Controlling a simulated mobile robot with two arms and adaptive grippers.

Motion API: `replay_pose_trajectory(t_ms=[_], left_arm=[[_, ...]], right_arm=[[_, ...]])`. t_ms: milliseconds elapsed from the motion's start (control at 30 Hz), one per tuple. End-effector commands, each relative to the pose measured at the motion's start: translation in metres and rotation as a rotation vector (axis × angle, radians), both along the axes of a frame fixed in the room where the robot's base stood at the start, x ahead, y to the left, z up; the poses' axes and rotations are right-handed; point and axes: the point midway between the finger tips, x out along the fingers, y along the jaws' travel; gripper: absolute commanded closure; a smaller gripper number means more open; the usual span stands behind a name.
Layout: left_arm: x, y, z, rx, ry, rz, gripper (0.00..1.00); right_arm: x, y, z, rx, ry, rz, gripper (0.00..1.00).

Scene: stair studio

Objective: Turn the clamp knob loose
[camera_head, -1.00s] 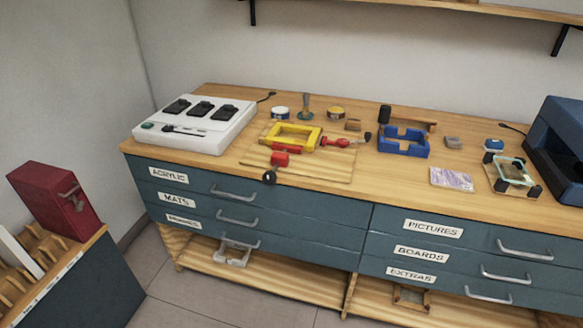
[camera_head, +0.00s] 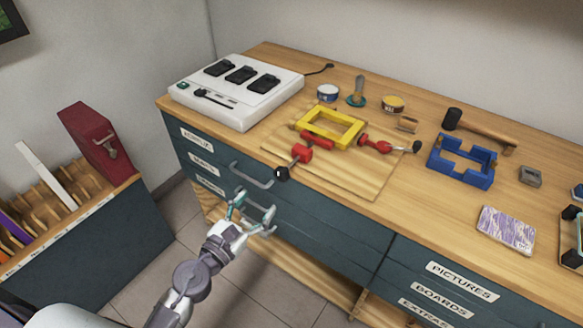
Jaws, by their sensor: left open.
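A yellow frame (camera_head: 331,127) lies on a wooden board (camera_head: 362,172) on the workbench. Red clamps sit against it. The front red clamp (camera_head: 302,153) points toward the bench's front edge and ends in a black knob (camera_head: 282,173). The right red clamp (camera_head: 374,145) ends in another black knob (camera_head: 416,147) pointing right. I cannot tell which knob the task means. My left gripper (camera_head: 254,212) is open and empty, in front of the drawers, below and left of the front knob and apart from it. My right gripper is not in view.
A white machine (camera_head: 237,115) with black pads stands at the back left. A blue corner jig (camera_head: 461,161), a hammer (camera_head: 480,131), tins and a patterned card (camera_head: 507,229) lie right of and behind the board. Drawer handles (camera_head: 251,176) stick out near my left gripper.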

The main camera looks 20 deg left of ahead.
Motion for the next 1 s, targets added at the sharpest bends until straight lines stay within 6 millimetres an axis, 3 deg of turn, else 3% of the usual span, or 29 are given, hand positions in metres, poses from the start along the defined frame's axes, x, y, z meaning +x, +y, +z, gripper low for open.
replay_pose_trajectory(t_ms=[167,500,700,1000], left_arm=[[0.038,-0.011,0.005,-0.006,-0.002,0.0,0.31],[0.099,-0.027,0.001,-0.006,0.0,0.0,0.31],[0.114,-0.032,0.0,-0.007,0.002,0.0,0.31],[0.116,-0.032,0.0,-0.006,0.002,0.0,0.31]], right_arm=[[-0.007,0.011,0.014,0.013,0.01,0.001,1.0],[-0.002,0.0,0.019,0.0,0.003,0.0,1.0],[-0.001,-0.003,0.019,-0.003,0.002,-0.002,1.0],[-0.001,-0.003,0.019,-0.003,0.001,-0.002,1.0]])
